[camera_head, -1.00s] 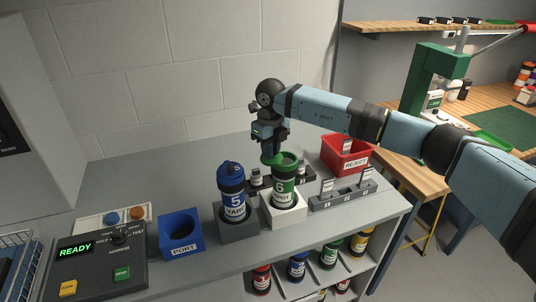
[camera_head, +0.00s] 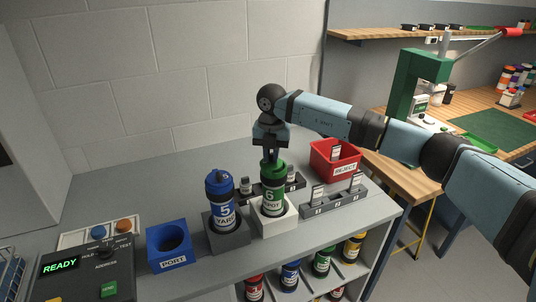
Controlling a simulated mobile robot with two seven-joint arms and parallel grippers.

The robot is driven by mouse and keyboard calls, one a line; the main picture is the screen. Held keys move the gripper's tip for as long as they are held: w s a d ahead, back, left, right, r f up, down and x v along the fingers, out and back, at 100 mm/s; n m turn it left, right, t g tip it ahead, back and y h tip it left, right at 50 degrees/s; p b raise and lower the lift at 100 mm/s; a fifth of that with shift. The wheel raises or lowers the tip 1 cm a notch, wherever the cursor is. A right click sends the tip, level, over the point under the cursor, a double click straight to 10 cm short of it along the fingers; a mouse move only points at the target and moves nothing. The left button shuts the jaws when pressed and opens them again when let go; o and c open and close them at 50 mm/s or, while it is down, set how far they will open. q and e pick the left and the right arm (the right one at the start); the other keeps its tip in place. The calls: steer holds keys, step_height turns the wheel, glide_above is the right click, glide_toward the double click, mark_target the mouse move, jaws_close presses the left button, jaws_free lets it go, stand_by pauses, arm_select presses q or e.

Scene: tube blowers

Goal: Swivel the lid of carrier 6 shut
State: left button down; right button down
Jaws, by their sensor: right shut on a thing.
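Carrier 6 (camera_head: 271,202), a dark tube with a green and white label, stands upright in a white block (camera_head: 282,224) on the grey counter. Its green lid (camera_head: 274,174) sits over the top of the tube, in line with it as far as I can see. My right gripper (camera_head: 270,160) points down from above and is shut on the lid. Its fingers hide part of the lid. My left gripper is not in view.
Blue carrier 5 (camera_head: 221,207) stands close by on the left in a dark block. A blue port (camera_head: 170,247) and a control panel (camera_head: 86,276) reading READY are further left. Behind and right are grey racks (camera_head: 333,203) and a red reject bin (camera_head: 343,167).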

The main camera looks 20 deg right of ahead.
steer(key=shift+s+d+m, duration=0.1)
steer(key=shift+d+m, duration=0.1)
steer(key=shift+m, duration=0.4)
steer(key=shift+s+d+m, duration=0.1)
steer(key=shift+d+m, duration=0.05)
steer(key=shift+m, duration=0.45)
steer(key=c, duration=1.1)
jaws_free()
steer(key=shift+r, duration=0.1)
step_height(320, 180, up, 14)
steer(key=shift+f+b, duration=0.2)
steer(key=shift+b, duration=0.65)
